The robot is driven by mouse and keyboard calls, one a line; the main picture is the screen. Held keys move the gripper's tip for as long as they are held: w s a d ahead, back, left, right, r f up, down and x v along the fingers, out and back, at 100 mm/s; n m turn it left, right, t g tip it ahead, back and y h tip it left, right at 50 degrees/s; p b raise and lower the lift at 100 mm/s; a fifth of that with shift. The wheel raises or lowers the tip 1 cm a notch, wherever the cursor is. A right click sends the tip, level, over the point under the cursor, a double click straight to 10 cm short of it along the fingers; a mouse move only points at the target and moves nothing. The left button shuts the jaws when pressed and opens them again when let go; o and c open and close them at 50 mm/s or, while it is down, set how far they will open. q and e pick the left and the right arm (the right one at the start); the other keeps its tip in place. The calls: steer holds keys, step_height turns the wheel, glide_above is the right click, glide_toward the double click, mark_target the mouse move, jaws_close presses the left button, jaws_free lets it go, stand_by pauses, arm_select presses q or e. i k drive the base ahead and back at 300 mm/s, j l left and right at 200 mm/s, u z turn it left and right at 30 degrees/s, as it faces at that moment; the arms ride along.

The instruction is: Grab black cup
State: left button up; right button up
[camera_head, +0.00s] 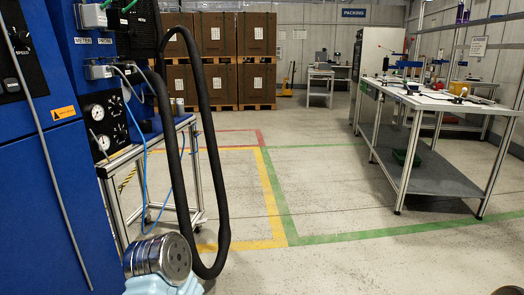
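I cannot make out a black cup for certain. Small grey cylindrical items (178,106) stand on the left bench, partly behind the black hose. A small dark object (411,88) lies on the right worktable among other items, too small to identify. No gripper fingers show. A metallic cylinder on a pale blue body at the bottom left looks like part of my own arm, and only a sliver of a rounded part shows at the bottom right corner.
A blue machine (62,190) with gauges fills the left. A black hose (207,185) loops down toward the floor. The right worktable (440,103) has a lower shelf with a green item (406,158). Stacked brown boxes (216,85) stand behind. The middle floor is clear.

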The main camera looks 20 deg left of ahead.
mark_target(146, 126)
steer(key=i+u, duration=0.2)
steer(key=i, duration=0.25)
steer(key=i+l+u, duration=0.15)
steer(key=i, duration=0.25)
steer(key=i+l+u, duration=0.2)
steer(key=i, duration=0.2)
steer(key=i+l+u, duration=0.2)
steer(key=i, duration=0.25)
